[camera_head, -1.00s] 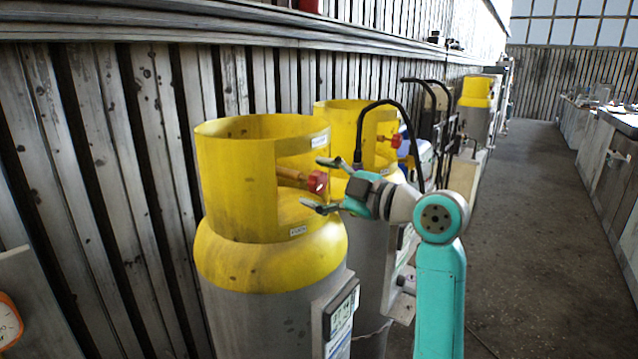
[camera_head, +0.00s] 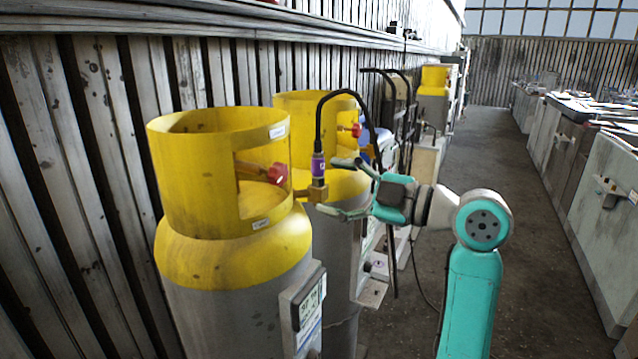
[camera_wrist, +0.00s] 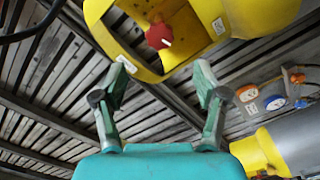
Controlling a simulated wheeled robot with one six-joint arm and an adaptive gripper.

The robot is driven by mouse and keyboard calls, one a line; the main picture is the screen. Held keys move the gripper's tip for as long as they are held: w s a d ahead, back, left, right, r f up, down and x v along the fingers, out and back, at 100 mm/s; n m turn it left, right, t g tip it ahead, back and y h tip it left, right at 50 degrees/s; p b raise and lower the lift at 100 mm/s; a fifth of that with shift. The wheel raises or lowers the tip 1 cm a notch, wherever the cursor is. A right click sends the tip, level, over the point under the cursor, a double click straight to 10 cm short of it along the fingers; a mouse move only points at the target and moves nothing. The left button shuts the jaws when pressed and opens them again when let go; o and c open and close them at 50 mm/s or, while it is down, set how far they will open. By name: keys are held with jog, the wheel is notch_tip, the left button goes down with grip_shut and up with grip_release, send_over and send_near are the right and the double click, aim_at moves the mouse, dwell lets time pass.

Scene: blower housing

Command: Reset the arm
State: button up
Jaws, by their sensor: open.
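My gripper (camera_head: 335,187) is open, its two fingers apart with nothing between them. It points left toward the near gas cylinder (camera_head: 235,255), which has a grey body, a yellow shoulder and a yellow collar. A red valve knob (camera_head: 277,174) sits in the collar's opening, with a clear gap to my fingertips. In the wrist view my open fingers (camera_wrist: 162,76) stand below the red knob (camera_wrist: 158,37) and the yellow collar. The arm is raised and bent at the wrist.
A second yellow-topped cylinder (camera_head: 345,182) stands behind, near a black hose with a purple-banded connector (camera_head: 318,165) and brass fitting (camera_head: 316,193). A slatted wall (camera_head: 90,200) runs along the left. Workbenches (camera_head: 590,200) line the right, with open floor (camera_head: 480,160) between.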

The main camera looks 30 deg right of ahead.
jog(key=shift+s+d, duration=0.1)
jog(key=shift+s, duration=0.05)
dwell(0.4)
jog(key=s+a+f+m+t+h, duration=0.1)
jog(key=s+f+m+h, duration=0.15)
jog(key=f+m, duration=0.7)
jog(key=s+a+f+m+t+h, duration=0.1)
jog(key=f+m+h, duration=0.25)
jog(key=f, duration=1.35)
jog(key=s+a+f+m+h, duration=0.2)
jog(key=s+f+m+h, duration=0.2)
jog(key=s+f, duration=0.85)
jog(key=s+a+f+g, duration=0.1)
jog(key=s, duration=1.2)
jog(key=s+a, duration=0.2)
jog(key=s, duration=1.2)
jog(key=shift+s+a+f+m+g+h, duration=0.2)
jog(key=shift+a+f+m+g+h, duration=0.1)
jog(key=shift+f+g, duration=0.1)
